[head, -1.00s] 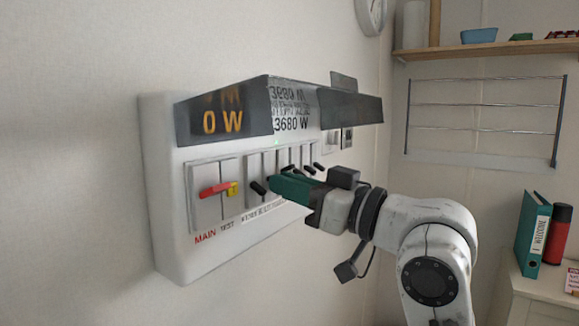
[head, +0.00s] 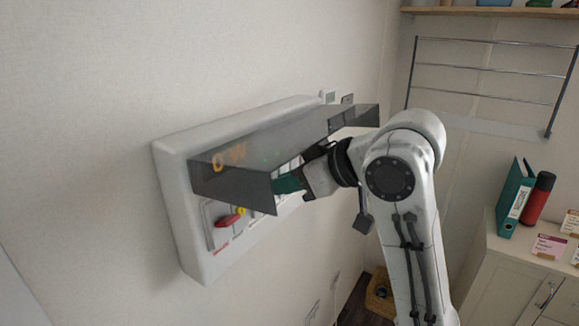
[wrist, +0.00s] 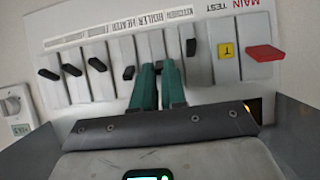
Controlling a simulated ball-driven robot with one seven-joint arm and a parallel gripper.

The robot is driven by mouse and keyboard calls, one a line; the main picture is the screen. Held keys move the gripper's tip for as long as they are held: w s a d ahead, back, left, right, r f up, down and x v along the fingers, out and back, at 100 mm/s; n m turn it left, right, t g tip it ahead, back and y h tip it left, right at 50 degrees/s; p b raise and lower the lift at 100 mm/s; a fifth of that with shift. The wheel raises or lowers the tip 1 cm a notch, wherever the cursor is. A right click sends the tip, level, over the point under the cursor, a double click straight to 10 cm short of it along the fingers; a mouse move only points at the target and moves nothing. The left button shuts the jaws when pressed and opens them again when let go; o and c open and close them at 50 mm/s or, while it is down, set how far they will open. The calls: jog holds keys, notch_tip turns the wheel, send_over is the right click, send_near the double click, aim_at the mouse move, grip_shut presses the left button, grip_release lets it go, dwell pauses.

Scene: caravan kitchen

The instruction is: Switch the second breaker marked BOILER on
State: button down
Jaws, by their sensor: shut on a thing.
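The white breaker panel (head: 190,225) hangs on the wall under a raised smoky cover (head: 235,185). In the wrist view the row is upside down: a red MAIN lever (wrist: 264,53), a yellow TEST button (wrist: 226,51), then black breaker levers such as the one by the KITCHEN label (wrist: 191,47). My gripper (wrist: 158,88), with green fingers, is at the breaker by the BOILER label (wrist: 152,19). It is shut on that breaker's lever, which the fingers hide, so its position cannot be told. In the head view my gripper (head: 289,183) reaches under the cover, which hides most breakers.
In the wrist view another black lever (wrist: 128,73) stands close beside my fingers, with several more beyond it. The cover overhangs my gripper. A wire rack (head: 485,95) is on the right wall; a cabinet (head: 515,260) holds a green binder (head: 514,200) and a red flask (head: 538,198).

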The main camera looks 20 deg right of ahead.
jog(key=shift+w+r+g+p, duration=0.1)
jog(key=shift+g+p, duration=0.2)
jog(key=shift+p, duration=0.05)
dwell(0.3)
jog(key=c, duration=1.2)
grip_release()
